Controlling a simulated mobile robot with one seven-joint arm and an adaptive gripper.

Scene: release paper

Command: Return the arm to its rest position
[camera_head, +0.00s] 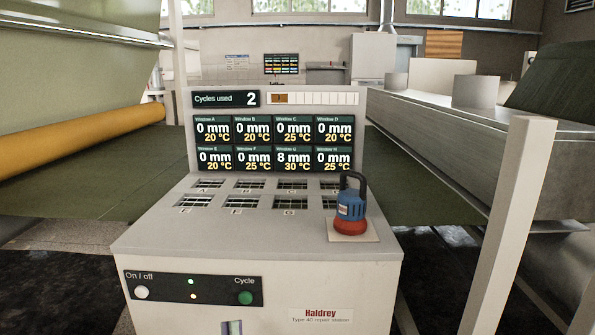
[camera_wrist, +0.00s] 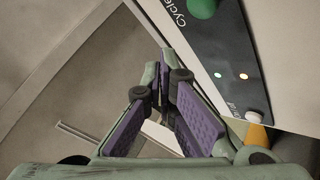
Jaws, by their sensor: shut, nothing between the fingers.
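My gripper (camera_wrist: 163,65) is shut and empty in the wrist view, its purple-padded fingers meeting at the tips. It is in front of the machine's front panel. In the head view only a small tip of my gripper (camera_head: 232,327) shows at the bottom edge, below the control panel; the rest of my arm is out of view there. The repair steamer machine (camera_head: 160,235) stands in the middle. Its dark control panel (camera_head: 215,289) has a white on/off button and a green cycle button. The panel also shows in the wrist view (camera_wrist: 215,45), at the upper right.
A blue and red tool with a black handle (camera_head: 350,208) stands on a pad at the machine's top right. A display (camera_head: 275,143) rises behind the slots. A post (camera_head: 510,225) stands close on the right. A yellow roller (camera_head: 75,137) is at left.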

